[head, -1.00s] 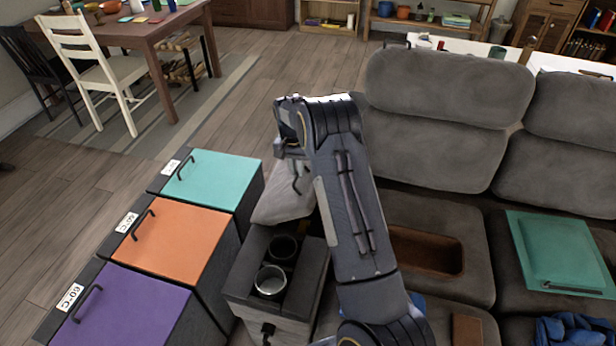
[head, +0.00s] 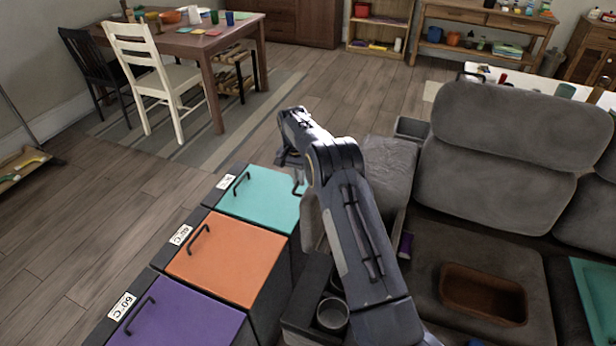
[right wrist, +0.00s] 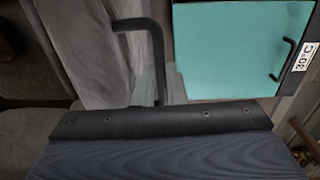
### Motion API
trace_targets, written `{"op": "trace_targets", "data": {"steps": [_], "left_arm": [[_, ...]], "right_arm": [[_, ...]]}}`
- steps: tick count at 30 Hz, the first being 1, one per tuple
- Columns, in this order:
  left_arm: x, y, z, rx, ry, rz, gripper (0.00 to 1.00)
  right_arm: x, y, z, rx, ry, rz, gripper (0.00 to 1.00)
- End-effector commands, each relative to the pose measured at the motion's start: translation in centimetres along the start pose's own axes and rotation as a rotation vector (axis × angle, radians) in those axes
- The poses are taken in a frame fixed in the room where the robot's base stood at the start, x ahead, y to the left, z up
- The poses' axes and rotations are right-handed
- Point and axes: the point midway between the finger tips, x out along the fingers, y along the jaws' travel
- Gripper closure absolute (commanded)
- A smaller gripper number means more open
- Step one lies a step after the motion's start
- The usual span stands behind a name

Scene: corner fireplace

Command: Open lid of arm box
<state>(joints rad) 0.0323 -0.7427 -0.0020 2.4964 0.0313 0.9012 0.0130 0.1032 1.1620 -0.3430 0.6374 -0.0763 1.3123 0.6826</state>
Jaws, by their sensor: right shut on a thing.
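The arm box lid (head: 385,165) is a grey padded panel at the near end of the sofa; my right arm hides part of it. A dark bent handle (right wrist: 150,45) stands out beside its grey fabric in the right wrist view. It also shows as a small dark hook (head: 299,184) in the head view. My right gripper (head: 298,172) is at this handle, shut on it; its fingertips are not clearly visible. How far the lid is raised cannot be told. My left gripper is not in view.
Teal (head: 260,197), orange (head: 230,258) and purple (head: 180,318) handled boxes stand left of the arm. A cup holder with a metal cup (head: 332,314) is in front of the lid. A brown tray (head: 483,293) sits on the seat.

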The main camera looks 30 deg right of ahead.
Motion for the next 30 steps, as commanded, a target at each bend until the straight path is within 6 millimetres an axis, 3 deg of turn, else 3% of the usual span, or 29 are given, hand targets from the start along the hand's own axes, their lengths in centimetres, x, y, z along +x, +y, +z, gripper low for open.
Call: {"op": "trace_targets", "data": {"steps": [1,3,12,23,24,28,30], "left_arm": [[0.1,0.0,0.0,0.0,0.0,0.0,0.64],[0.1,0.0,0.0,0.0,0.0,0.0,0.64],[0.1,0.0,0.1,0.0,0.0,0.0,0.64],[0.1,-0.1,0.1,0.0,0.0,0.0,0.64],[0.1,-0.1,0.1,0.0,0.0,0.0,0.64],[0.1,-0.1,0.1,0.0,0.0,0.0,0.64],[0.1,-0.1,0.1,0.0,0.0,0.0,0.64]], "right_arm": [[1.4,0.1,0.4,0.003,-0.02,0.022,1.0],[1.6,-0.5,0.4,0.004,-0.02,0.022,1.0],[2.1,-2.1,0.4,0.003,-0.017,0.01,1.0],[2.0,-2.5,0.6,-0.002,-0.017,0.005,1.0],[2.0,-2.6,0.6,-0.003,-0.017,0.004,0.85],[2.0,-2.6,0.6,-0.004,-0.015,0.003,0.68],[1.9,-2.6,0.5,-0.004,-0.014,0.003,0.67]]}}
